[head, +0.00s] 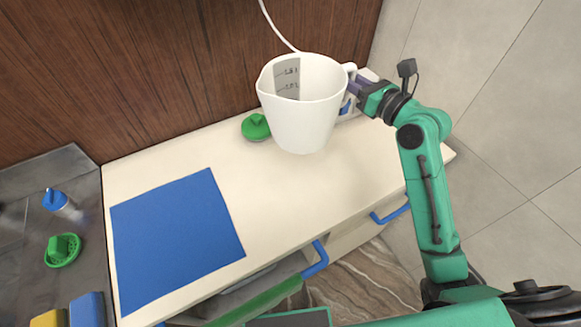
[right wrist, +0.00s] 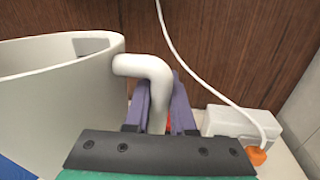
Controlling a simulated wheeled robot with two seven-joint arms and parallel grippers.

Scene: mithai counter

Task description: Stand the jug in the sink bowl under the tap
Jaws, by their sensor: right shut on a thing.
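A white measuring jug (head: 311,117) with a grey scale inside is upright over the back right of the cream counter. I cannot tell for sure whether its base touches the counter. My right gripper (head: 358,88) is shut on the jug's handle, which shows between the purple fingers in the right wrist view (right wrist: 155,85). A grey metal surface (head: 25,190) at the far left may be part of the sink. No tap or clear sink bowl shows. My left gripper is not in view.
A flat blue mat (head: 175,240) lies on the counter. A green-topped item (head: 255,126) stands just left of the jug. A blue-topped item (head: 55,199), a green strainer (head: 62,250), and yellow and blue blocks (head: 87,310) are on the metal. A white cable (right wrist: 190,70) runs down the wooden wall.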

